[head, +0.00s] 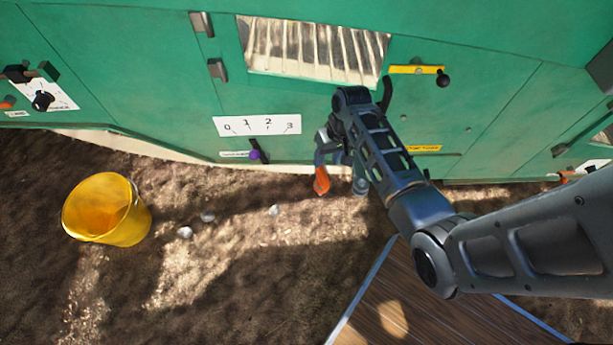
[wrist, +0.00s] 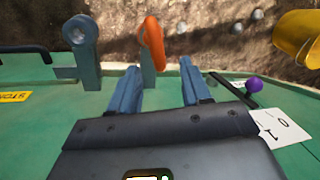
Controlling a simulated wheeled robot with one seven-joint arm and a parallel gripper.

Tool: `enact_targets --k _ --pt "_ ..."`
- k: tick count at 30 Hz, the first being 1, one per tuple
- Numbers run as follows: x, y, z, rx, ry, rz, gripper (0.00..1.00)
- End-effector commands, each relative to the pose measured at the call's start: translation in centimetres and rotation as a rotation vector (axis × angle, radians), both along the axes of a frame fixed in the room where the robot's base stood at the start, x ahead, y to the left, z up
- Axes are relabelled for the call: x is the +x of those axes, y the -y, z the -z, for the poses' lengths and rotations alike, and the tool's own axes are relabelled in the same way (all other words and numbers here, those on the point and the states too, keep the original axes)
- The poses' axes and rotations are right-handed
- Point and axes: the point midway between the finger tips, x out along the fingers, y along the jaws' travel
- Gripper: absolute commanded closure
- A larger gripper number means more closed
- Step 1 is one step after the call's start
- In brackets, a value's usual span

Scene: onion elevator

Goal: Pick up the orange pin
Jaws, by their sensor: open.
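The orange pin (wrist: 154,42) is a rounded loop-like piece at a grey upright bracket (wrist: 147,72) on the green machine. It also shows in the head view (head: 321,181), below the end of my arm. My gripper (wrist: 159,66) is open. In the wrist view its two fingers point toward the pin, which appears beyond the tips and roughly between their lines, nearer the left finger. I see no clear contact. In the head view the fingers are hard to tell from the grey brackets.
A second grey bracket with a ring (wrist: 82,35) stands to the left of the pin. A purple knob (wrist: 254,85) and a white number plate (head: 257,125) are on the green machine (head: 140,60). A yellow bucket (head: 104,210) stands on open ground at left.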

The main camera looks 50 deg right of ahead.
Motion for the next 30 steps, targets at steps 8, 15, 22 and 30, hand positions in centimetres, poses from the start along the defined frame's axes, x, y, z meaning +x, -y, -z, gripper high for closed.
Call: enact_targets --k 8,15,22,30 --pt "0.3 -0.3 2.6 0.003 -0.004 0.0 0.52" --pt "0.5 -0.5 5.9 0.003 -0.004 0.001 0.52" --pt "0.8 -0.9 7.6 0.002 -0.003 0.001 0.52" --pt "0.8 -0.9 7.6 0.001 -0.002 0.002 0.57"
